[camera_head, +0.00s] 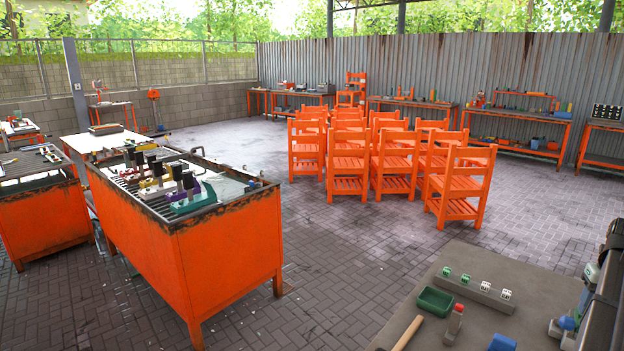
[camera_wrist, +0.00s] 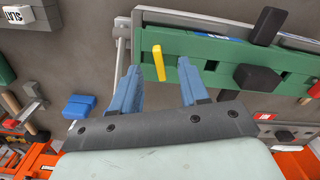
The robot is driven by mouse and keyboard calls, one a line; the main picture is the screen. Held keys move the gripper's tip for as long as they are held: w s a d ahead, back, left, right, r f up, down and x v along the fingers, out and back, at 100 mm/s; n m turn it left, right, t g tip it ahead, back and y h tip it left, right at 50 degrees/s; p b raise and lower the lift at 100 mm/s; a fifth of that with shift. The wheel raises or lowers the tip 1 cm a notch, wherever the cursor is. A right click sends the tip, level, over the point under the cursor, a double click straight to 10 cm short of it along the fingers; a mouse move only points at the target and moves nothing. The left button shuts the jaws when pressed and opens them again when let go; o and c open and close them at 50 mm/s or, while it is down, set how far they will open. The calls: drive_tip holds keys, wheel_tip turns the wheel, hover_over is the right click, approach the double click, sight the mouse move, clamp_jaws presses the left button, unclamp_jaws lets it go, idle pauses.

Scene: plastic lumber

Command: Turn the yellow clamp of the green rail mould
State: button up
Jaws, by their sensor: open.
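The green rail mould (camera_wrist: 215,66) runs across the upper right of the wrist view, with a grey metal strip along its far edge. Its yellow clamp (camera_wrist: 158,63) is a short narrow bar, nearly upright in the picture and slightly tilted. My gripper (camera_wrist: 158,72) has two blue fingers, spread apart and empty. The yellow clamp shows between the fingertips, closer to the left one; I cannot tell whether they touch or how far apart they are in depth. I cannot make out this clamp in the head view.
Black blocks (camera_wrist: 257,78) sit on the mould right of my fingers. A blue block (camera_wrist: 79,106) and a hammer (camera_wrist: 27,115) lie left. In the head view, the grey bench (camera_head: 425,305) holds a green tray (camera_head: 435,301). Orange chairs (camera_head: 397,160) stand beyond.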

drive_tip(key=shift+r, duration=2.75)
